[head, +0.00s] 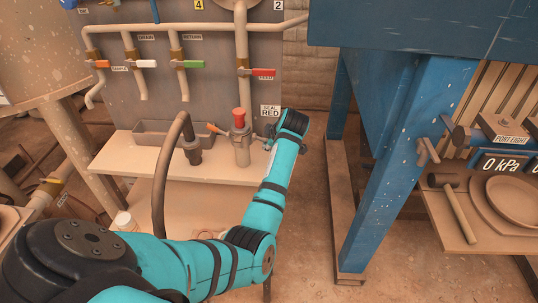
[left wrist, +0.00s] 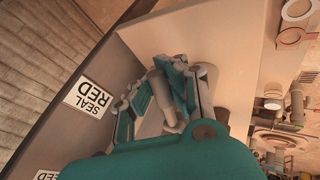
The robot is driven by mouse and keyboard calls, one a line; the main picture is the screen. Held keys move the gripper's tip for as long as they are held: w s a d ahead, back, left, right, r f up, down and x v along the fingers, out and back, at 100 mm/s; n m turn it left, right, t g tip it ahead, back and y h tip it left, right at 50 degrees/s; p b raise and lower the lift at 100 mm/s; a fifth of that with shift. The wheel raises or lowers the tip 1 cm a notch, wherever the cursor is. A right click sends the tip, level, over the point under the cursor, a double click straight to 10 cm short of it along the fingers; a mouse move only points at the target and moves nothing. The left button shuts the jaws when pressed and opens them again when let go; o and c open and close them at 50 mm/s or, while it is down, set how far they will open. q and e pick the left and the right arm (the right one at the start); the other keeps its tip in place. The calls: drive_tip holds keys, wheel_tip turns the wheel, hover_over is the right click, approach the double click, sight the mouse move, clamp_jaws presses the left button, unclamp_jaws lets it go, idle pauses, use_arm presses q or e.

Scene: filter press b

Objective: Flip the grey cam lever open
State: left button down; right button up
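A post (head: 241,150) with a red cap (head: 239,117) stands on the bench in the head view. A small grey piece (head: 259,138) sticks out at its right side and may be the cam lever. My left gripper is behind my left wrist in the head view, just right of this post. In the left wrist view, the left gripper (left wrist: 162,100) has its two fingers apart, with a grey rod-like piece (left wrist: 158,88), probably the grey cam lever, between them. A gap shows beside it, though contact is hard to judge. My right gripper is not in view.
An orange lever (head: 214,128) is left of the post. A dark hose coupling (head: 192,150) stands beside it. A SEAL RED label (head: 270,111) is on the panel behind. Pipes with coloured valve handles (head: 263,73) run above. A blue frame (head: 380,180) stands at the right.

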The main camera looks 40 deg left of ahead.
use_arm(q)
drive_tip(key=p, duration=0.1)
drive_tip(key=r+h+p, duration=0.1)
drive_tip(key=r+n+t+h+p, duration=0.1)
drive_tip(key=shift+w+d+r, duration=0.15)
drive_tip(key=shift+d, duration=0.1)
wheel_tip(320, 180, up, 2)
drive_tip(key=n+t+h+p, duration=0.1)
drive_tip(key=t+h+p, duration=0.1)
drive_tip(key=p, duration=0.3)
drive_tip(key=shift+a+h, duration=0.1)
drive_tip(key=shift+h, duration=0.6)
drive_tip(key=shift+a+r+n+t+h+p, duration=0.2)
drive_tip(key=shift+r+n+t+h+p, duration=0.2)
drive_tip(key=shift+t+h+p, duration=0.4)
drive_tip(key=shift+s+a+r+h+p, duration=0.1)
drive_tip(key=shift+s+h+p, duration=0.15)
drive_tip(key=shift+p, duration=0.35)
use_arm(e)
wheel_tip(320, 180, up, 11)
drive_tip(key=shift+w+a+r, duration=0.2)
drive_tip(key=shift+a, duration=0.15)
use_arm(q)
drive_tip(key=shift+w+n, duration=0.1)
drive_tip(key=shift+n, duration=0.2)
